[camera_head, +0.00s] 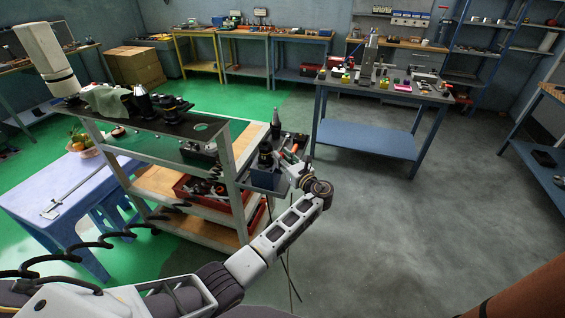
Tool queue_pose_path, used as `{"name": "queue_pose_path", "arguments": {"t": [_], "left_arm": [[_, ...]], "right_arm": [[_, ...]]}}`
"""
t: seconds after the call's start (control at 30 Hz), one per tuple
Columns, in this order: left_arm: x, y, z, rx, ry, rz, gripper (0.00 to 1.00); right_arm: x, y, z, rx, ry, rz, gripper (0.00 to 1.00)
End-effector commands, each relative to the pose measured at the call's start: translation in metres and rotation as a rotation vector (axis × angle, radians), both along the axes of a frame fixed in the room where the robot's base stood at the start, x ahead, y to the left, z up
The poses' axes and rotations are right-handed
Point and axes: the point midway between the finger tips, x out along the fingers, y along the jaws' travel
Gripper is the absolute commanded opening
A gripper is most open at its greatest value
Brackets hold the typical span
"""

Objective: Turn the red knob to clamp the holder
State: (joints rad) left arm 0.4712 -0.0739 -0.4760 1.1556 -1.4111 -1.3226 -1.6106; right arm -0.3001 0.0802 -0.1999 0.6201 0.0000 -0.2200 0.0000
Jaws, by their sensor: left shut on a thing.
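My left gripper (291,158) reaches the right end of the tooling cart (233,185), its arm coming from the lower left. It is shut at a small orange-red part, which appears to be the red knob (295,148); the fingers hide most of it. The knob is at the side of a dark tool holder fixture (265,178) on the cart's end. A black pointed tool holder (275,124) stands upright there, with another dark round piece (265,150) nearer. I cannot tell how tightly anything is clamped. My right gripper is not in view.
Dark tool holders (143,101) and a grey-green cloth (104,100) lie on the cart top. A red bin (190,190) is on a lower shelf. A lilac table (50,190) stands left, a blue workbench (370,140) behind right. The floor (400,240) right is clear.

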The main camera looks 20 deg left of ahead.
Motion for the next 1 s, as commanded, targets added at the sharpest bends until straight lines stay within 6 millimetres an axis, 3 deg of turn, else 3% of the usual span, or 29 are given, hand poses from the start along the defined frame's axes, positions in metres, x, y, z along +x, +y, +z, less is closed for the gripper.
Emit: {"name": "queue_pose_path", "arguments": {"t": [0.43,1.0], "left_arm": [[0.004,-0.003,-0.002,-0.001,-0.001,0.174,0.02],[0.004,-0.003,0.0,-0.001,0.001,0.225,0.02]], "right_arm": [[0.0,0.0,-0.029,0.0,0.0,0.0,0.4],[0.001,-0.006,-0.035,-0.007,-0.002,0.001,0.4]]}}
